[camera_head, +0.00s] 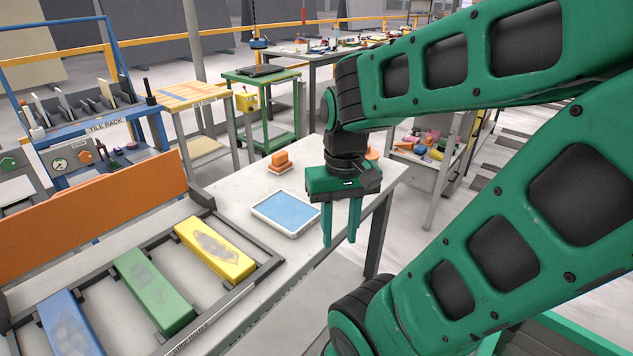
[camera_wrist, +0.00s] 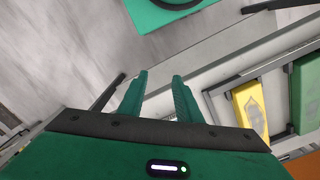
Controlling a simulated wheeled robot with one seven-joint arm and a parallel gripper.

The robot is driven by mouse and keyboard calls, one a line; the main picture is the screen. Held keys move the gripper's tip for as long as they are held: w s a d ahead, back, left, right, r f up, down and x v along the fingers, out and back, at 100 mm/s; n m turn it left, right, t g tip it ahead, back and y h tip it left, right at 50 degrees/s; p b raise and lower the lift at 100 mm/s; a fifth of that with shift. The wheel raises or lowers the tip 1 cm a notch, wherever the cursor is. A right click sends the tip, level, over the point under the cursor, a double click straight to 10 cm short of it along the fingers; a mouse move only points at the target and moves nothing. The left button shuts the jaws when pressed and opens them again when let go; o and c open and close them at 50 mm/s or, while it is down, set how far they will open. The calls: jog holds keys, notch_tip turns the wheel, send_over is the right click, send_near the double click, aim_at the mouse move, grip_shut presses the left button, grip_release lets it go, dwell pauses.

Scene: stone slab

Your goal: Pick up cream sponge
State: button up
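I cannot make out a cream sponge for certain in either view. A small orange block (camera_head: 281,158) sits on a pale base on the grey table, behind the blue-topped white tray (camera_head: 263,222); I cannot tell whether that base is a sponge. My gripper (camera_head: 340,240) points down near the table's right edge, to the right of the tray. Its two green fingers are apart with nothing between them. In the wrist view my gripper (camera_wrist: 159,76) is also open and empty, over the table edge and floor.
Yellow (camera_head: 213,248), green (camera_head: 153,290) and blue (camera_head: 71,325) blocks lie in a dark rack at the front left. An orange board (camera_head: 90,228) stands behind them. An orange item (camera_head: 371,153) is partly hidden behind my wrist.

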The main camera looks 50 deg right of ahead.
jog(key=shift+w+a, duration=0.2)
jog(key=shift+w, duration=0.3)
jog(key=o, duration=0.4)
jog(key=shift+s, duration=0.1)
jog(key=o, duration=0.4)
jog(key=shift+s+d+r, duration=0.1)
jog(key=shift+s+r, duration=0.25)
jog(key=shift+c, duration=0.2)
jog(key=w+d+m+t, duration=0.1)
jog(key=w+d+m, duration=0.4)
jog(key=d+m, duration=0.2)
jog(key=w+d+r+m+t, duration=0.1)
jog(key=w+d+m, duration=0.4)
jog(key=m, duration=0.7)
jog(key=w+d+r+m+t, duration=0.1)
jog(key=w+d+m+t, duration=0.1)
jog(key=w+d+m, duration=0.4)
jog(key=shift+d+m+t, duration=0.3)
jog(key=shift+d+m, duration=1.05)
jog(key=shift+m, duration=0.35)
jog(key=shift+w+d+f, duration=0.1)
jog(key=shift+w+f, duration=0.05)
jog(key=shift+f, duration=0.1)
jog(key=shift+x, duration=5)
jog(key=shift+f, duration=0.1)
